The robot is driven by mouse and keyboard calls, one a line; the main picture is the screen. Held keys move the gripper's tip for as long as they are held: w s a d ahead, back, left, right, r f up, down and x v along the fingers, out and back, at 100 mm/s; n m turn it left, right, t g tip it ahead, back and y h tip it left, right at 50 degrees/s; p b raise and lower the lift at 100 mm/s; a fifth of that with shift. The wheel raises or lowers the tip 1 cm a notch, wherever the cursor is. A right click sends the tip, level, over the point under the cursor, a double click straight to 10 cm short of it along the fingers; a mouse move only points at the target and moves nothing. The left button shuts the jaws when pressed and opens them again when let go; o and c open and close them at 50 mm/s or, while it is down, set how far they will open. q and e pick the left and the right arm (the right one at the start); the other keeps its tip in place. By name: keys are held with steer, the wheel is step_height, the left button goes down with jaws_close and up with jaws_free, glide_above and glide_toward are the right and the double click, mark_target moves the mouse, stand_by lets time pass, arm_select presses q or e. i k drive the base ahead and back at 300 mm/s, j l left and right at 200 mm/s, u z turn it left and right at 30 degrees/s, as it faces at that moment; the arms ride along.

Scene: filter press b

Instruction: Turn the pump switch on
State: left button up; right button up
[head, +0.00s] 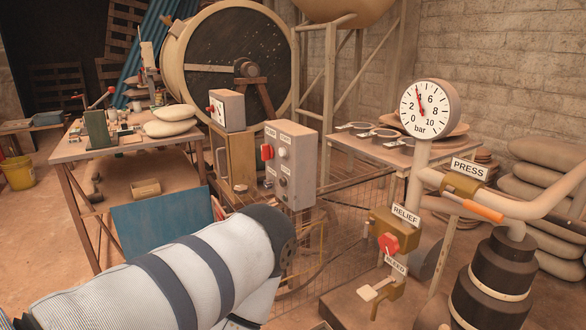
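A grey control box (291,162) stands in the middle of the view, with small labels too blurred to read surely. A red switch handle (267,152) sits at the upper left of its front, under a label that seems to read PUMP. Pale round buttons are to its right and below. Whether the switch is on or off cannot be told. My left arm reaches in from the lower left, its dark joint just below the box and apart from it in the picture. Neither of my grippers can be seen.
A pressure gauge (424,108) reads near 4 bar. A red relief knob (388,243), a bleed valve (380,290) and an orange-handled press lever (482,210) are on the pipework at right. A cluttered table (75,152) stands at left, a smaller table (391,158) behind.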

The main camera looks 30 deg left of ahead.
mark_target(267, 151)
steer(key=u, duration=1.3)
